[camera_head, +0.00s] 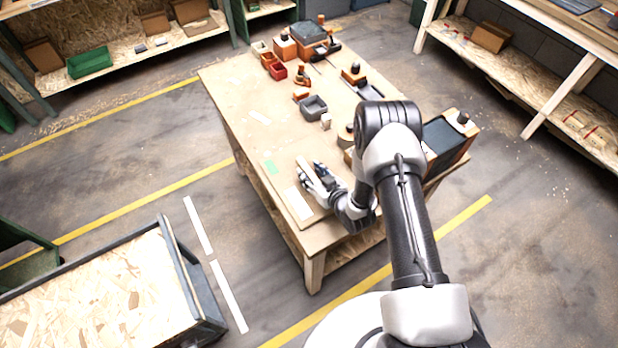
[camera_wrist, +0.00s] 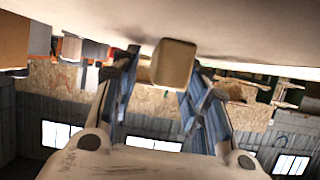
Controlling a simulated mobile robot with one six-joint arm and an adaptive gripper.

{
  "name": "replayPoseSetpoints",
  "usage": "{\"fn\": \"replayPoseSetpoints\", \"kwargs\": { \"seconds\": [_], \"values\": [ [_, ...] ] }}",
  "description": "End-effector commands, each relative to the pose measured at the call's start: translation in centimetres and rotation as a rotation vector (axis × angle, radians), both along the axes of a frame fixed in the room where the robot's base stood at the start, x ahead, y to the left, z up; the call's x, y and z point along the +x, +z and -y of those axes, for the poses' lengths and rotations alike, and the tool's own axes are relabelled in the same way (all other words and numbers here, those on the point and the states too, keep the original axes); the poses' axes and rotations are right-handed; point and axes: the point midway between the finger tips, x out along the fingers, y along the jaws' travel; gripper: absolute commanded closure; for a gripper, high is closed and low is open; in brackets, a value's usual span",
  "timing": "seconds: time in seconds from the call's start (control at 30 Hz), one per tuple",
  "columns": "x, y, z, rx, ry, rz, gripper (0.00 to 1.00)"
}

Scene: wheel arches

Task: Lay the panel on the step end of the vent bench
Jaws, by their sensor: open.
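A thin tan board (camera_head: 313,214), which looks like the panel, lies flat at the near end of the wooden workbench (camera_head: 232,98). A white strip (camera_head: 299,203) is on or beside it. My gripper (camera_head: 305,175) is low over this end of the bench, fingers toward the far left. In the wrist view my gripper (camera_wrist: 160,85) is open, with a tan block (camera_wrist: 174,64) between or just beyond its fingers; I cannot tell whether they touch. That view looks upside down, with the flat surface along the top. I cannot tell which bench is the vent bench.
A grey bin (camera_head: 314,107), red bins (camera_head: 277,71) and several tools fill the workbench's far half. A dark-topped box (camera_head: 447,135) stands at its right. A low chipboard-topped stand (camera_head: 100,295) is at lower left. Open floor (camera_head: 130,170) lies between.

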Motion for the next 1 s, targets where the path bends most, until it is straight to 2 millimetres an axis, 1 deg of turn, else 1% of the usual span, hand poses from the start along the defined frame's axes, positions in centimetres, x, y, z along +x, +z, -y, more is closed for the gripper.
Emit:
{"fn": "replayPoseSetpoints", "kwargs": {
  "seconds": [0.23,0.83,1.0],
  "values": [
    [0.1,-0.04,-0.08,-0.001,0.0,-0.001,0.59],
    [0.07,-0.03,-0.06,0.0,0.0,0.0,0.99],
    [0.07,-0.03,-0.06,-0.001,0.0,0.001,1.0]
  ]
}}
